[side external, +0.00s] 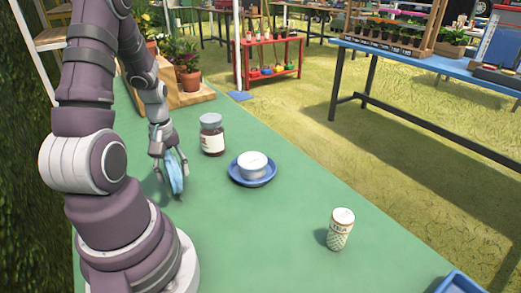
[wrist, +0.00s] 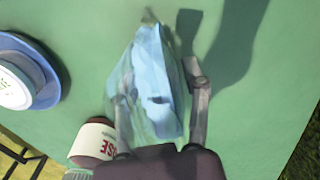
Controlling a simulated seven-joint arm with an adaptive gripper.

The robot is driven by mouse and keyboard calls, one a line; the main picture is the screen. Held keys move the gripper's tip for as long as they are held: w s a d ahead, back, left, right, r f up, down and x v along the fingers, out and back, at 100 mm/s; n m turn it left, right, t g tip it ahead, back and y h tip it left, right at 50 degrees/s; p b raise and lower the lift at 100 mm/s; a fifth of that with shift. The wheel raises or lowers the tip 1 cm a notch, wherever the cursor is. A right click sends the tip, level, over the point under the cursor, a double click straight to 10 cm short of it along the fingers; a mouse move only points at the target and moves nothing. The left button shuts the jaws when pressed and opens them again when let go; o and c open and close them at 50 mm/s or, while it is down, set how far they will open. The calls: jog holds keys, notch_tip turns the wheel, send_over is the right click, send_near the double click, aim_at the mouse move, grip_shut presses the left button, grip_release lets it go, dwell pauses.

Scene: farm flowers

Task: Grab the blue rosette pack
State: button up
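The blue rosette pack (side external: 175,174) is a light blue item in a clear wrapper. It stands upright between the fingers of my gripper (side external: 168,160), near the left edge of the green table. In the wrist view the pack (wrist: 156,85) fills the space between the two fingers of my gripper (wrist: 160,112), one along each side. The fingers look closed on it, the left one partly hidden by the wrapper. The pack's lower end is close to the tabletop in the side view; I cannot tell whether it touches.
A dark jar with a white label (side external: 212,135) stands just right of my gripper. A blue saucer (side external: 236,175) holds a white round container (side external: 253,163). A patterned can (side external: 340,230) stands farther right. Potted plants (side external: 187,72) are at the back. The table's middle front is clear.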

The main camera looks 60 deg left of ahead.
jog(key=c, duration=0.7)
